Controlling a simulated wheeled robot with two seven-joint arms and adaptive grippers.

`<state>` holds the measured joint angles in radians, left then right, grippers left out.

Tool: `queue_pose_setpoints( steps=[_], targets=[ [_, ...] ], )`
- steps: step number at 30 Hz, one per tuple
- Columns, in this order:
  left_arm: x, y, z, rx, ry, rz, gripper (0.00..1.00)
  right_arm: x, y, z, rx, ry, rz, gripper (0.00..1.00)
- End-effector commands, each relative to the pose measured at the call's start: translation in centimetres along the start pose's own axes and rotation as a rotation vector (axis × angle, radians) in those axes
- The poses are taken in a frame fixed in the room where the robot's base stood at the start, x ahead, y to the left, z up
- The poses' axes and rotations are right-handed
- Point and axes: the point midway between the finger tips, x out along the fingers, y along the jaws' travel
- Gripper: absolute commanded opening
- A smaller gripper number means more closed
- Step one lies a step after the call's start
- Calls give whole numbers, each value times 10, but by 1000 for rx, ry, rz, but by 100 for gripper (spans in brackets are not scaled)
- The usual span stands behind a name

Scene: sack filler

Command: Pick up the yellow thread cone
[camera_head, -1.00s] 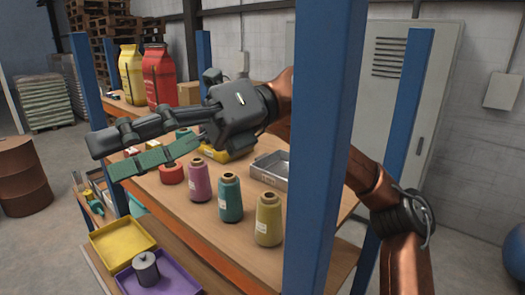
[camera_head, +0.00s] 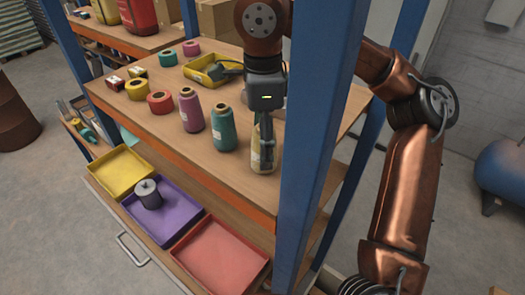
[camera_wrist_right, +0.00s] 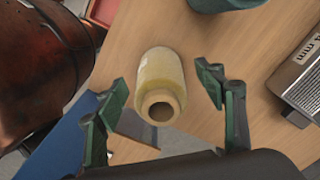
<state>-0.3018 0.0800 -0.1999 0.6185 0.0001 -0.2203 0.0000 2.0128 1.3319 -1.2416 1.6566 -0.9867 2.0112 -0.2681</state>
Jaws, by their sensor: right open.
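The yellow thread cone (camera_head: 262,153) stands upright on the wooden shelf top, partly hidden behind my right gripper (camera_head: 264,150) in the head view. In the right wrist view the yellow cone (camera_wrist_right: 160,85) shows its hollow top end towards the camera. It lies between the two green fingers of my right gripper (camera_wrist_right: 160,92), which are apart, with a visible gap on each side of the cone. A teal cone (camera_head: 223,128) stands just left of the yellow one, and a purple cone (camera_head: 191,110) beyond that. My left gripper is not in view.
A blue post (camera_head: 325,120) stands close to the right of the yellow cone. Tape rolls (camera_head: 160,101) and a yellow tray (camera_head: 207,70) sit farther back on the shelf. A metal box (camera_wrist_right: 300,80) lies near the cone. Yellow, purple and red trays (camera_head: 222,258) are below.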

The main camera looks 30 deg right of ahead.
Motion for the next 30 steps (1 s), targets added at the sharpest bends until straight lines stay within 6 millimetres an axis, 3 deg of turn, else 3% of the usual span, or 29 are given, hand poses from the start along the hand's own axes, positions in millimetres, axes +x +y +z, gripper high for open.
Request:
queue_pose_setpoints(
  steps=[7, 17, 30],
  targets=[
    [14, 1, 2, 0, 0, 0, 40, 36, -2, -2, 1, -2, 3, 64],
    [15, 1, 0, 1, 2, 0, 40, 39, -1, -2, 1, -4, 0, 64],
    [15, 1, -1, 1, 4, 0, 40, 39, -1, -2, 1, -4, 1, 34]
  ],
)
